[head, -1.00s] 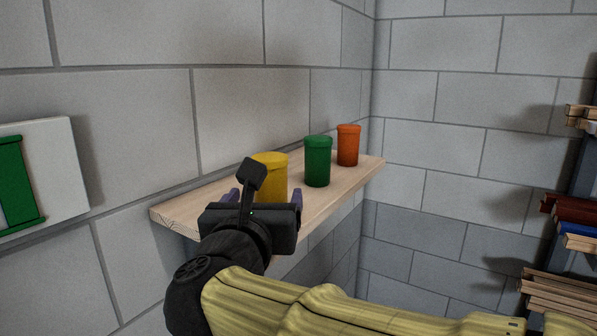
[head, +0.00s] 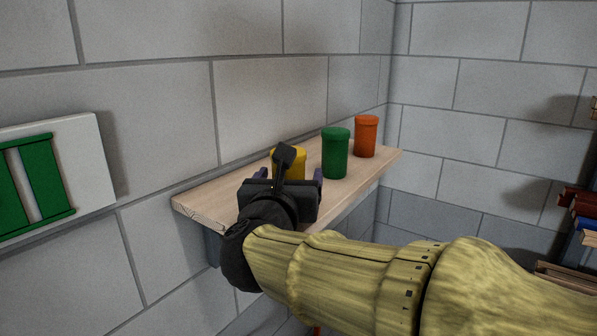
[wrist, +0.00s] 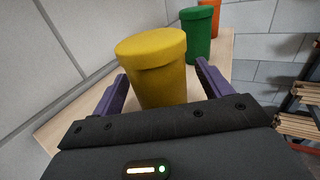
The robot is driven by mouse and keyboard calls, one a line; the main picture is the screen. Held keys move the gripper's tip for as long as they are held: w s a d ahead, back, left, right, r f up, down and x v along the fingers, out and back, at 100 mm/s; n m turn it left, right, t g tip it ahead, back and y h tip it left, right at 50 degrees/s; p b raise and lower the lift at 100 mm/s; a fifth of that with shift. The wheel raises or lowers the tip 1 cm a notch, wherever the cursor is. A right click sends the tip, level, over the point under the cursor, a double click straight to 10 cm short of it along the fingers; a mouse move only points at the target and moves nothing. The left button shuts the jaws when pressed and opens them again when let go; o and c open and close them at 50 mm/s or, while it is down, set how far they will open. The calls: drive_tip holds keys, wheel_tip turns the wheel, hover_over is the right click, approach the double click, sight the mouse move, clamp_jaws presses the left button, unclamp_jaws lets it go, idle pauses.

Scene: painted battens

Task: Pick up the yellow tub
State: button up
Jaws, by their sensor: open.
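The yellow tub (head: 291,161) stands upright on a wooden wall shelf (head: 205,203), mostly hidden behind my gripper in the head view. In the wrist view the yellow tub (wrist: 156,68) stands straight ahead, its lid in full view. My gripper (head: 290,174) is open. In the wrist view its purple fingers (wrist: 160,85) lie to the left and right of the tub's lower body, with nothing held. I cannot tell whether either finger touches the tub.
A green tub (head: 335,155) and an orange tub (head: 366,137) stand farther along the shelf to the right. A block wall runs behind the shelf. A white panel with green bars (head: 95,165) hangs on the left. Stacked battens (wrist: 300,126) are at the right.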

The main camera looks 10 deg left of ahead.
idle(0.4)
drive_tip(key=c, duration=1.3)
drive_tip(key=shift+r, duration=0.15)
wheel_tip(320, 180, up, 10)
drive_tip(key=shift+f+b, duration=0.1)
drive_tip(key=shift+b, duration=0.7)
